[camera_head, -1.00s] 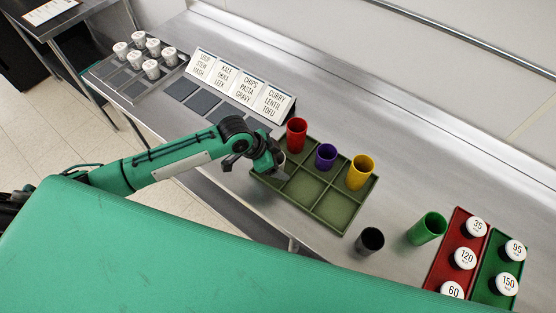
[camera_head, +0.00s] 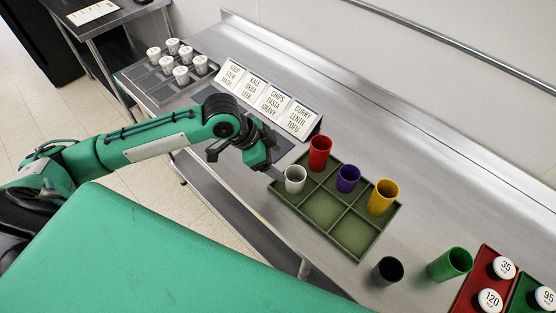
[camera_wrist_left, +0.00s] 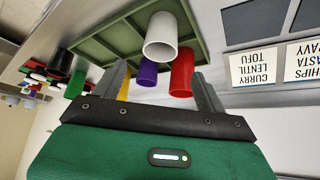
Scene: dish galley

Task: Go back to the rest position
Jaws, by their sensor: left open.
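My left gripper (camera_head: 262,160) is beside the left end of the green compartment tray (camera_head: 325,243). It is open. In the left wrist view the two fingers (camera_wrist_left: 160,90) stand apart with nothing held between them. A white cup (camera_head: 295,178) stands in the tray's near left compartment, just right of the gripper, and also shows in the left wrist view (camera_wrist_left: 160,48). The tray's back row holds a red cup (camera_head: 320,155), a purple cup (camera_head: 348,179) and a yellow cup (camera_head: 383,198). My right gripper is not in view.
A black cup (camera_head: 387,271) and a green cup (camera_head: 450,264) stand right of the tray. Red (camera_head: 464,296) and green trays with numbered round pieces are at the far right. Label cards (camera_head: 268,95) and a rack of white-lidded cups (camera_head: 140,74) are at left.

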